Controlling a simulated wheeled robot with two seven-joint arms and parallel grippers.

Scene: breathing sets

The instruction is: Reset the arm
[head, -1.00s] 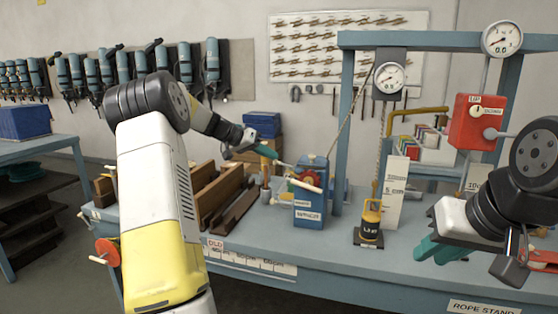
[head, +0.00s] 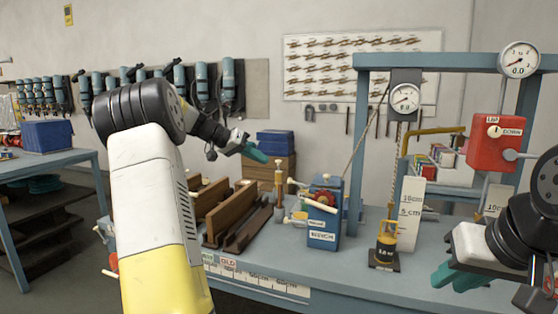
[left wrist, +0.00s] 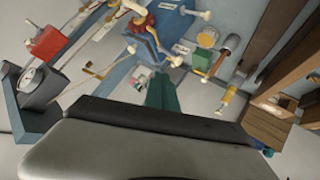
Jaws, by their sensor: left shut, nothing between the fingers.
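My left gripper (head: 255,153) is shut and empty. It hangs in the air above the back of the bench, left of and higher than the blue winch box (head: 323,222), and apart from it. Its teal fingers also show in the left wrist view (left wrist: 161,94). My left arm rises in front at the left and hides part of the bench. My right gripper (head: 455,277) is low at the right edge with teal fingers pointing down-left. Its opening is hard to make out.
A blue frame (head: 362,150) carries gauges, with a red control box (head: 497,142) at the right. A black-and-yellow weight (head: 386,245) stands by a white scale card (head: 410,213). Wooden racks (head: 230,205) lie left of the winch box.

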